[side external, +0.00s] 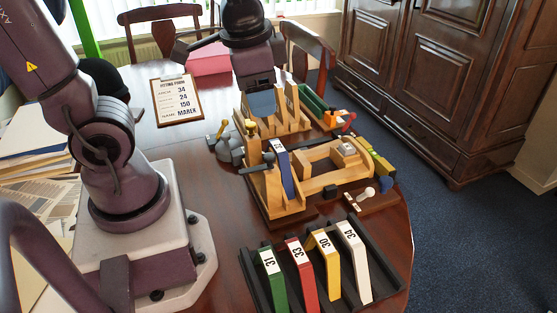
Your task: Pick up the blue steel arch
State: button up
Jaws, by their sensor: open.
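The blue arch (286,172) has a white number label on its top end. It stands in a wooden fixture (283,206) at the middle of the table, between wooden cheeks, and its lower part is partly hidden. My gripper (259,90) is behind it in the picture, above a slotted wooden stand (281,123), apart from the blue arch. My gripper is open; its fingers are hard to make out. A grey-blue flat piece (262,104) shows right below my gripper; I cannot tell whether it touches.
A black rack (257,292) in front holds green (276,288), red (303,275), yellow (326,265) and white (355,260) arches. A clipboard (177,100) lies behind left. A dark clamp handle (257,167) juts beside the blue arch. Small tools and a green tray stand at right.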

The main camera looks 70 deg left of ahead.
jog(key=w+a+f+m+g+y, duration=0.25)
jog(key=w+f+m, duration=0.3)
jog(key=m, duration=0.95)
send_over(280, 149)
jog(key=d, duration=0.2)
jog(key=shift+y, duration=0.45)
notch_tip(280, 149, down, 7)
jog(key=shift+d+f, duration=0.1)
jog(key=shift+f, duration=0.05)
jog(key=x, duration=0.5)
jog(key=shift+d+f, duration=0.1)
jog(key=shift+d, duration=0.15)
jog(key=shift+c, duration=0.4)
grip_shut()
